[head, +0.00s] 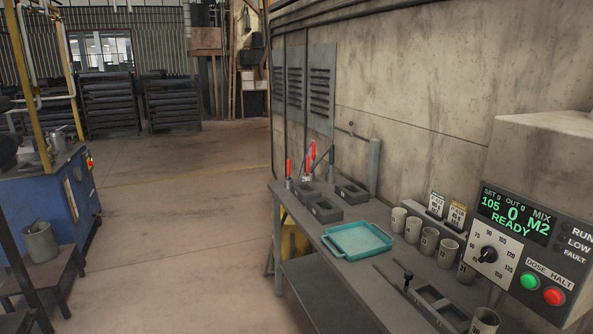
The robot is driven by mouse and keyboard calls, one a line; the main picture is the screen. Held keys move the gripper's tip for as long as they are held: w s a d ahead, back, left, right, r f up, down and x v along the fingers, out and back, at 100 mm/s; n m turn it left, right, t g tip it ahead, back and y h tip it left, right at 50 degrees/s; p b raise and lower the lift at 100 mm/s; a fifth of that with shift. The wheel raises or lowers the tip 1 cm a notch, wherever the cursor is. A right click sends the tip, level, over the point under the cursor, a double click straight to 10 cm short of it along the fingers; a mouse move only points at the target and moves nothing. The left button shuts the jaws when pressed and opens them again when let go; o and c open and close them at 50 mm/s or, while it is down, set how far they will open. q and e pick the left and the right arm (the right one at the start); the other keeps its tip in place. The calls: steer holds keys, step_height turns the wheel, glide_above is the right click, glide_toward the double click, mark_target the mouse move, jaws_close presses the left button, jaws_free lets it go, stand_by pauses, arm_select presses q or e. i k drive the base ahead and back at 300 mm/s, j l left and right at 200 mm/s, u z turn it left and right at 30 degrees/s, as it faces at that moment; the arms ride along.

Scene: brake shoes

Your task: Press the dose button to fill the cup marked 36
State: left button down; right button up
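A grey dosing machine (540,135) stands at the right end of the bench. Its display (512,218) reads SET 105, OUT 0, MIX M2, READY. The green dose button (529,281) is under the DOSE label, beside the red halt button (554,296). A black dial (488,255) with numbers around it is to their left. Several pale cups stand in a row, such as one at the far end (398,219) and one nearer (448,252). Another cup (485,321) stands at the bottom edge. Their marks are too small to read surely, so I cannot pick out cup 36. Neither gripper shows.
A teal tray (340,253) lies on the grey bench (345,290). Dark blocks (325,210) and red-handled clamps (308,163) are behind it. Two label cards (457,215) stand behind the cups. A slotted fixture (408,283) lies in front. The floor (170,240) left of the bench is clear.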

mark_target(528, 280)
steer(key=z, duration=1.3)
